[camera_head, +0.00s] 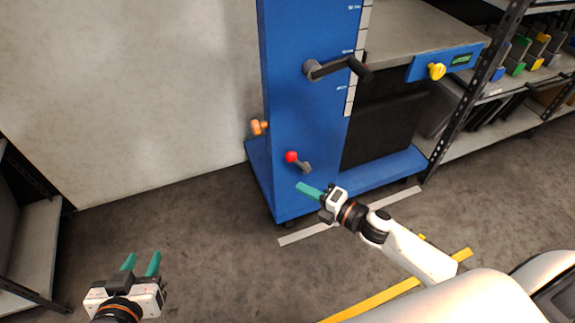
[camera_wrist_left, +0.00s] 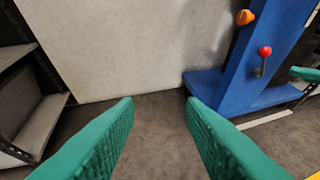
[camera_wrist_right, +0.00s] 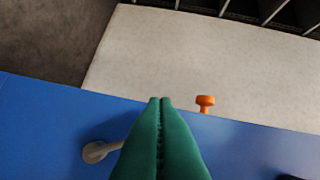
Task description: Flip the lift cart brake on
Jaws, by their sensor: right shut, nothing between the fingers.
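The blue lift cart (camera_head: 300,110) stands against the wall. Low on its column is a small lever with a red knob (camera_head: 291,157) and a grey pivot (camera_head: 305,167); the knob points up and to the left. The red knob also shows in the left wrist view (camera_wrist_left: 265,51). My right gripper (camera_head: 302,187) is shut and empty, just below the lever and apart from it in the head view. In the right wrist view its fingers hide the knob, and only the grey pivot end (camera_wrist_right: 95,152) shows. My left gripper (camera_head: 141,262) is open and empty over the floor at lower left.
An orange knob (camera_head: 258,127) sticks out of the column's left side. A black crank handle (camera_head: 340,67) and a yellow knob (camera_head: 437,71) sit higher up. Shelving stands at right (camera_head: 480,60) and left (camera_head: 35,250). The floor (camera_head: 200,230) between the grippers is clear.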

